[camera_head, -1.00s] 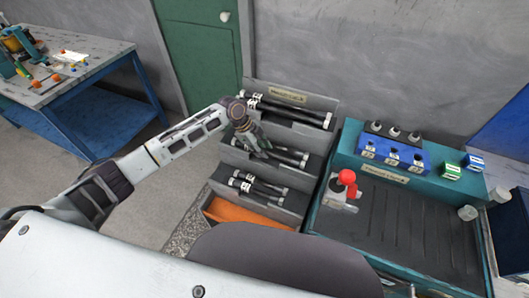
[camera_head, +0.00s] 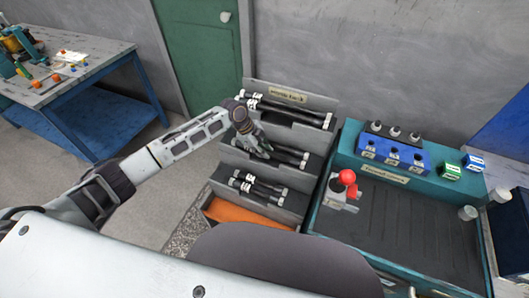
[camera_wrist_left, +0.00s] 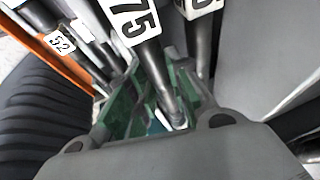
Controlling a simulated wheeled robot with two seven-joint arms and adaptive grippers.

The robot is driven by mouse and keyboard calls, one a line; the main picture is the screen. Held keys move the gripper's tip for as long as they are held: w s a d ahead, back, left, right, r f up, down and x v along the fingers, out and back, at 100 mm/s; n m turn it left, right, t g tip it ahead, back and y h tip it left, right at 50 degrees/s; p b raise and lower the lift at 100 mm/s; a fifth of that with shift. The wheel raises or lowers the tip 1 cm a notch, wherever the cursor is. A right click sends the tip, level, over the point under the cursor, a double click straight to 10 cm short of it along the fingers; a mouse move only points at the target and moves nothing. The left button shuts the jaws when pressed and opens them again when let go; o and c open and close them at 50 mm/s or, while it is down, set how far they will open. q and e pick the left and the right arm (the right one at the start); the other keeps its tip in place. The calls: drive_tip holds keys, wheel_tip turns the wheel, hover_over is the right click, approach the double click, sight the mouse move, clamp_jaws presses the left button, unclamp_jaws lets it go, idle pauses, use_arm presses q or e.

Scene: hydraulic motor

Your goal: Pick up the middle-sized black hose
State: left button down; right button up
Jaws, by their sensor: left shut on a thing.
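The middle-sized black hoses (camera_head: 291,152) lie side by side in the middle tier of the grey stepped rack. My left gripper (camera_head: 264,149) reaches down to them from the left and hides their left parts. In the left wrist view, a black hose with a white label reading 75 (camera_wrist_left: 130,18) runs between the green-padded fingers of my left gripper (camera_wrist_left: 158,105), which is shut on it. A second labelled hose (camera_wrist_left: 200,40) lies beside it. I cannot tell whether the held hose is clear of the tier. My right gripper is not in view.
Longer black hoses (camera_head: 290,110) lie in the upper tier and shorter ones (camera_head: 258,187) in the lower tier, above an orange section (camera_head: 243,214). A teal workbench (camera_head: 420,220) with a red-topped part (camera_head: 347,178) and blue block (camera_head: 393,154) stands right of the rack.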

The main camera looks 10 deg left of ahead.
use_arm(q)
drive_tip(key=shift+r, duration=0.2)
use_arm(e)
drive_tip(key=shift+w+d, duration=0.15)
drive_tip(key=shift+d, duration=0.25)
use_arm(q)
drive_tip(key=shift+r, duration=0.55)
wheel_tip(320, 180, up, 7)
drive_tip(key=shift+f, duration=0.1)
drive_tip(key=shift+r, duration=0.95)
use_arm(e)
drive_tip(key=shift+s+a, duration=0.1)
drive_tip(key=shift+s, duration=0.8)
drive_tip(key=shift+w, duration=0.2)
